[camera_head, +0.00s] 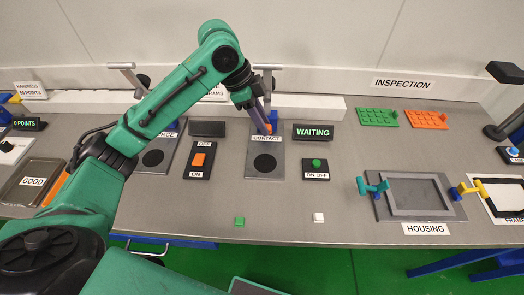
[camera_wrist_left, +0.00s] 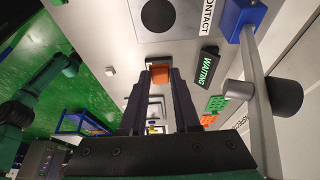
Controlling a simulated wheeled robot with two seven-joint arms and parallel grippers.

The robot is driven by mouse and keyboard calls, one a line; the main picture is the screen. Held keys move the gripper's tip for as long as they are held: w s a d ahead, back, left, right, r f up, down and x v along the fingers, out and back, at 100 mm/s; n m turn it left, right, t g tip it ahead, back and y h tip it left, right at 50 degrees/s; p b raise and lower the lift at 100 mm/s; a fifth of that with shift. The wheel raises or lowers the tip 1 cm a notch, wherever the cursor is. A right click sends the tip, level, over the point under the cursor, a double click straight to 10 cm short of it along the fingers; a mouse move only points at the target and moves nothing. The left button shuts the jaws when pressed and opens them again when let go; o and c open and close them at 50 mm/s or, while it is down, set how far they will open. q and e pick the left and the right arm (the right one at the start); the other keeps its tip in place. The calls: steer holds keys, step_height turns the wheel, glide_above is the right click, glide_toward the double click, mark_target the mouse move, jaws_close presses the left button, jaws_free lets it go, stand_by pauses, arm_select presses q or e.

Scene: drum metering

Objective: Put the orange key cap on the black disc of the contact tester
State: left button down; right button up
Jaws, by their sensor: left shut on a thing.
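The orange key cap (camera_wrist_left: 160,73) is between the fingertips of my left gripper (camera_wrist_left: 160,82) in the left wrist view. In the head view my left gripper (camera_head: 264,121) is shut on it, above the back part of the contact tester (camera_head: 258,176). The cap shows there only as a small orange patch. The black disc (camera_head: 265,162) lies bare on the tester's grey plate, nearer the front than the gripper. It also shows at the top of the wrist view (camera_wrist_left: 155,14). The cap is apart from the disc. My right gripper is not in view.
A WAITING display (camera_head: 313,132) and a green-button box (camera_head: 316,169) are to the right. A green cap (camera_head: 239,221) and a white cap (camera_head: 318,217) lie near the front edge.

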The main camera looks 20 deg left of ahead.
arm_select(q)
glide_above(266, 163)
steer(key=s+a, duration=0.1)
step_height(266, 163, down, 6)
steer(key=shift+w+a+f+p, duration=0.1)
steer(key=shift+f+p, duration=0.1)
steer(key=shift+f, duration=0.4)
steer(key=shift+w+a+f+p, duration=0.1)
steer(key=shift+f+p, duration=0.1)
steer(key=shift+f, duration=0.4)
steer(key=f, duration=0.3)
steer(key=shift+w+a, duration=0.1)
steer(key=shift+w, duration=0.15)
step_height(266, 163, down, 3)
steer(key=shift+s+r+p, duration=0.15)
steer(key=shift+p, duration=0.15)
steer(key=shift+f, duration=0.35)
steer(key=c, duration=0.6)
jaws_free()
steer(key=shift+c, duration=0.2)
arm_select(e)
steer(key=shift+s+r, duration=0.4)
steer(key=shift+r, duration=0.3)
